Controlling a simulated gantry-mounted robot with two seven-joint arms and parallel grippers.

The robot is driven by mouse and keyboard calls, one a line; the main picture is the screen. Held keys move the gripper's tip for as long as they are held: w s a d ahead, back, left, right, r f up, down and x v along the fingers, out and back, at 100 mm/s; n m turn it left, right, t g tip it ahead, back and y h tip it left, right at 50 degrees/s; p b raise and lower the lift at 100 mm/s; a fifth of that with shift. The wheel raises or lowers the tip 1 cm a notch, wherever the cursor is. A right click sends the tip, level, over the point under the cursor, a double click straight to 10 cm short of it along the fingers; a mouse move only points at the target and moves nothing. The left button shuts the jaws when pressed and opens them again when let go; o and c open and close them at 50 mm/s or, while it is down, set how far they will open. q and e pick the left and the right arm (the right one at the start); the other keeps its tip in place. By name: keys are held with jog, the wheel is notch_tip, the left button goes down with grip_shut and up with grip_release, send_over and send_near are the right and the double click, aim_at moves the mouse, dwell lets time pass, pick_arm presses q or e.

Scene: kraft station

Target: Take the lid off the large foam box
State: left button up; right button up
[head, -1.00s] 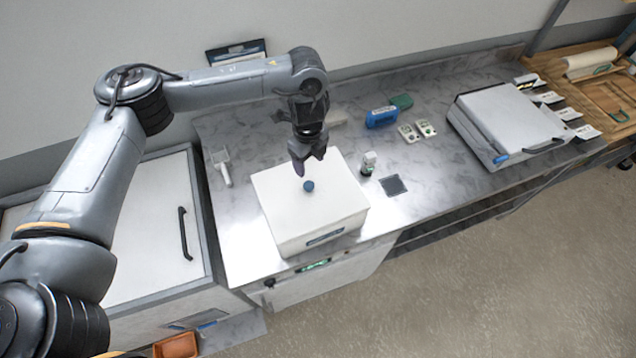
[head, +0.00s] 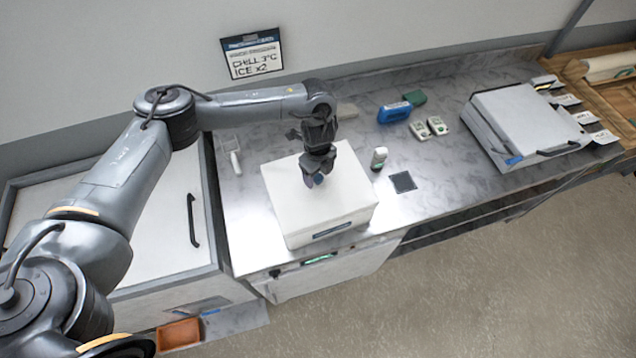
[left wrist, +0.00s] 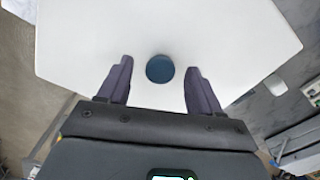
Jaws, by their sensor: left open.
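The large foam box (head: 318,222) is white and stands on the steel counter with its lid (head: 345,190) on top. A round blue knob (head: 318,180) sits on the lid, partly hidden by my gripper in the head view. My left gripper (head: 314,180) points down over the lid at the knob. In the left wrist view the knob (left wrist: 160,69) lies between the two open, dark fingers, with a gap on each side. The white lid (left wrist: 220,30) fills most of that view. My right gripper is not in view.
A small white bottle (head: 379,157) and a dark square pad (head: 402,182) lie just right of the box. A blue item (head: 394,113), two small packs (head: 428,128) and a grey case (head: 530,125) stand farther right. A white scoop-like tool (head: 234,158) lies left.

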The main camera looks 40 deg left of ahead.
pick_arm(q)
jog(key=shift+c, duration=0.5)
grip_shut()
jog(key=shift+r, duration=0.1)
